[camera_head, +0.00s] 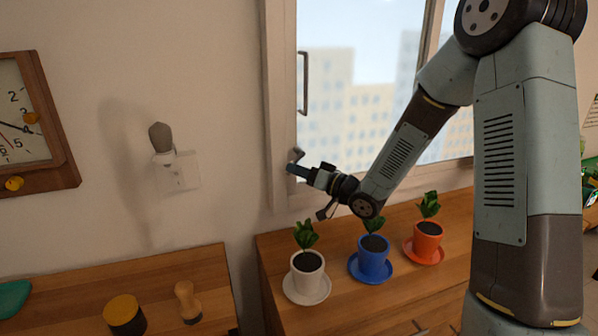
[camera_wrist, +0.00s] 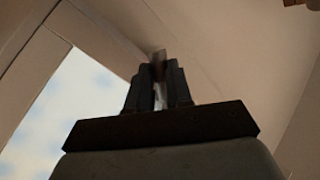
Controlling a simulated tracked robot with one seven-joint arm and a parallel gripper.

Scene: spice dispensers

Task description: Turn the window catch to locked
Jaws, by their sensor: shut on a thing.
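The window catch (camera_head: 298,154) is a small grey lever on the left side of the window frame, low down. My gripper (camera_head: 293,168) is at the catch, its fingers reaching left to it, and is shut on it. In the wrist view the two dark fingers (camera_wrist: 160,88) are close together, with a thin blurred piece of the catch (camera_wrist: 158,58) between and beyond their tips. The fingers hide part of the catch, and its exact angle is hard to tell.
Below my gripper, white (camera_head: 307,276), blue (camera_head: 373,258) and orange (camera_head: 427,242) potted plants stand on a wooden cabinet (camera_head: 345,314). A dark vertical window handle (camera_head: 303,84) is above. A wall socket (camera_head: 182,172) with a plugged-in device is to the left.

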